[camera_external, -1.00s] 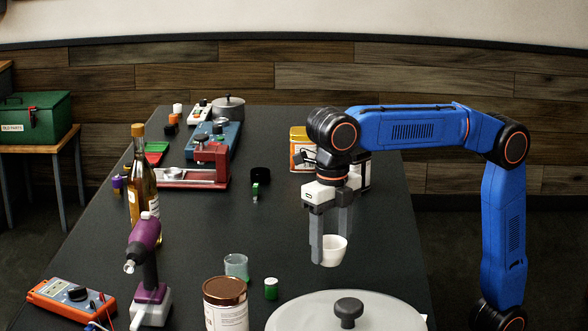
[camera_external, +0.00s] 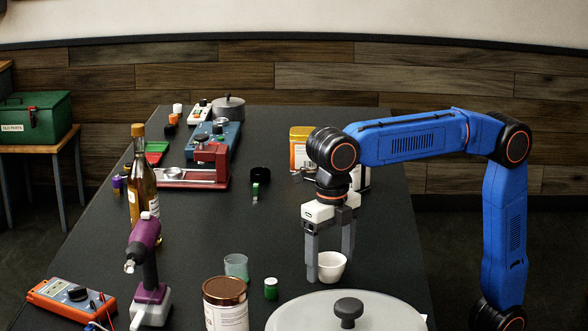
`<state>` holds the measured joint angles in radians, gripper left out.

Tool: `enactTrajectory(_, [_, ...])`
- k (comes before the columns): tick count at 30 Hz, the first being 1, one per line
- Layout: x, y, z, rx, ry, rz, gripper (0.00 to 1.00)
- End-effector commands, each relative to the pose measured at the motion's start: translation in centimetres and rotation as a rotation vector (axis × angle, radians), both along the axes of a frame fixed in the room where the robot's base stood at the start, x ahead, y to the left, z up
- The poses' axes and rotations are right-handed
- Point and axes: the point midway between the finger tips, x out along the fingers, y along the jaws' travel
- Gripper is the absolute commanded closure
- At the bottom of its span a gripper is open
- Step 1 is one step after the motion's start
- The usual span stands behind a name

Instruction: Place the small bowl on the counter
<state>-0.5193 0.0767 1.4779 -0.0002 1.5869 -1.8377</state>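The small white bowl (camera_external: 332,267) stands upright on the dark counter (camera_external: 220,220), right of centre and just behind the large grey lidded pot. My gripper (camera_external: 330,267) points straight down over it, with one finger at the bowl's left side and the other behind its right side. The fingers are spread apart and look open around the bowl. The far finger's tip is partly hidden by the bowl, so any light contact there cannot be told.
The pot lid (camera_external: 300,317) is close in front. A brown-lidded jar (camera_external: 226,304), a glass cup (camera_external: 236,267) and a small green container (camera_external: 271,288) stand to the left. A yellow tin (camera_external: 300,150) is behind my arm. The counter's middle is clear.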

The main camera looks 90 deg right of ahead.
Motion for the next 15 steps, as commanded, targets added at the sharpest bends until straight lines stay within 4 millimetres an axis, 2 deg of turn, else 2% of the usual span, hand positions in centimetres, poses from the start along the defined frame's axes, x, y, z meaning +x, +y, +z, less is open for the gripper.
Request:
enactTrajectory(8, [0.0, 0.0, 0.8, 0.001, -0.001, 0.0, 0.28])
enactTrajectory(15, [0.1, 0.1, 4.8, 0.001, -0.002, 0.0, 0.28])
